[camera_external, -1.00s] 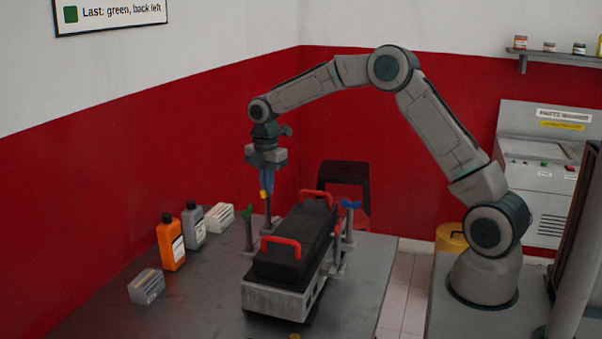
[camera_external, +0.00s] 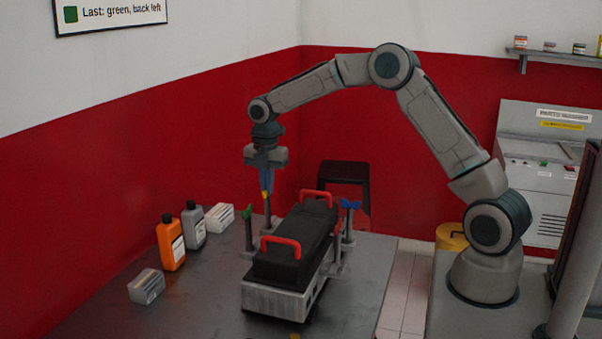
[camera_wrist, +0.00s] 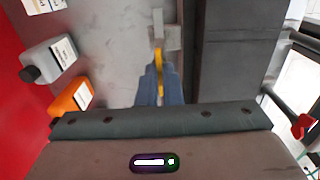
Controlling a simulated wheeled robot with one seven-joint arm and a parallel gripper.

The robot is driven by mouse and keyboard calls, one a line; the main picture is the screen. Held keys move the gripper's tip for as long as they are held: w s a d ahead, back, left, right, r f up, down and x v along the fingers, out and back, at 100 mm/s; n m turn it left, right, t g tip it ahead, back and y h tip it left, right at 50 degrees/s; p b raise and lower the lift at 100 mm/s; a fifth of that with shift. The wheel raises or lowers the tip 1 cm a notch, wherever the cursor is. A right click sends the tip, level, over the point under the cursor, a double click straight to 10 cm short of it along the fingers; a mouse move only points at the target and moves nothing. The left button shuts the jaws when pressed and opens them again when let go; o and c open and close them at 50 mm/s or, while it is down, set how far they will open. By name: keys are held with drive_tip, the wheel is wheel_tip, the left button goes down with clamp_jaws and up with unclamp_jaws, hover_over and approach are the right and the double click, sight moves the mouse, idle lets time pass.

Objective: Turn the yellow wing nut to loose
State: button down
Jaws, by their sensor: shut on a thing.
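The yellow wing nut (camera_external: 264,195) sits on top of a thin upright post at the back left of the black engine block (camera_external: 287,257). My gripper (camera_external: 266,192) points straight down over that post and is shut on the wing nut. In the wrist view the yellow wing nut (camera_wrist: 159,60) shows as a narrow strip between my blue fingertips (camera_wrist: 159,72). A green wing nut (camera_external: 248,213) stands on a post to the left, and a blue one (camera_external: 350,204) on a post to the right. A red one (camera_external: 337,228) is partly hidden beside the block.
An orange bottle (camera_external: 170,246), a grey bottle (camera_external: 193,225) and two small boxes (camera_external: 146,287) stand on the grey table (camera_external: 215,305) at left. Red handles (camera_external: 281,243) rise from the block. A wall sign reads "Last: green, back left" (camera_external: 110,14).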

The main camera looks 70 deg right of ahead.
drive_tip(key=c, duration=1.6)
unclamp_jaws()
drive_tip(key=shift+r, duration=0.1)
wheel_tip(320, 180, up, 14)
drive_tip(key=b, duration=0.1)
drive_tip(key=shift+b, duration=0.3)
drive_tip(key=s+a+r+m+t+h, duration=0.15)
drive_tip(key=s+a+r+m, duration=0.25)
drive_tip(key=s+a+m, duration=0.7)
drive_tip(key=s+a+f+m+t+y, duration=0.1)
drive_tip(key=s+a+f+m, duration=0.2)
drive_tip(key=s, duration=0.8)
drive_tip(key=s+a+f+m+t, duration=0.1)
drive_tip(key=s+a+f+m, duration=0.2)
drive_tip(key=s, duration=0.8)
wheel_tip(320, 180, down, 24)
drive_tip(key=m+g+b, duration=0.1)
drive_tip(key=b, duration=1.9)
drive_tip(key=shift+s+d+y, duration=0.25)
drive_tip(key=shift+s+y, duration=0.1)
